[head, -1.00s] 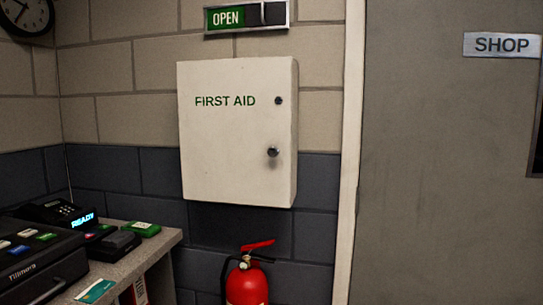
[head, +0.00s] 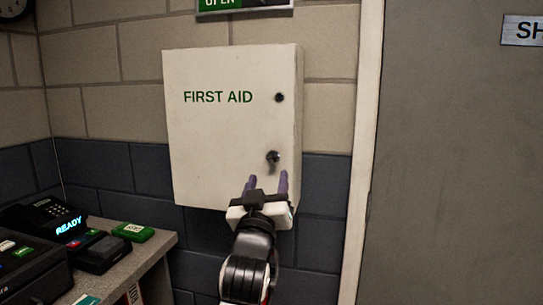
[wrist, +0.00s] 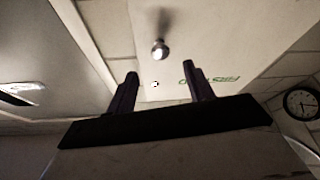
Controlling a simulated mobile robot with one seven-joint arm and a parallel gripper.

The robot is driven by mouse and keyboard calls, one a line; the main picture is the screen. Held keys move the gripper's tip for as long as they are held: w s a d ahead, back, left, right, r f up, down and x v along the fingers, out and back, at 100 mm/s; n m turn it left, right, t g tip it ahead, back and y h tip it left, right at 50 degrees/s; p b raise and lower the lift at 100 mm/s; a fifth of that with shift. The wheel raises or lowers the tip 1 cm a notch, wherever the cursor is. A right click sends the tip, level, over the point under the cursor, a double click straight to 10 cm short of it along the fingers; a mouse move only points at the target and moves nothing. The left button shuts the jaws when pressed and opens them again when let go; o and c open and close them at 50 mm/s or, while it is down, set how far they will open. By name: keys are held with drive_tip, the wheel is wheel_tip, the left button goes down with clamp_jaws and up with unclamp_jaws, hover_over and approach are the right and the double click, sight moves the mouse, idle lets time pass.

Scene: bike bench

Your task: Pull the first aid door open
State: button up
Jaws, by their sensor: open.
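The white first aid cabinet (head: 215,130) hangs on the wall, its door shut. A small dark round knob (head: 272,157) is on the door's right side, with a dark keyhole-like spot (head: 279,97) above it. My gripper (head: 267,181) is open and empty, its two purple fingers pointing up just below the knob. In the wrist view the shiny knob (wrist: 159,49) lies beyond the fingertips (wrist: 159,72), roughly between them sideways. No contact with the knob shows. Green lettering (wrist: 210,81) also shows on the door there.
A pale door frame (head: 367,150) and a grey door (head: 450,170) are to the right. An OPEN sign (head: 243,4) hangs above the cabinet.

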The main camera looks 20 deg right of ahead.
sight(272, 159)
drive_tip(key=p+x, duration=0.2)
drive_tip(key=x, duration=0.5)
drive_tip(key=shift+w+d+r, duration=0.15)
drive_tip(key=shift+w, duration=0.15)
drive_tip(key=shift+c, duration=0.4)
clamp_jaws()
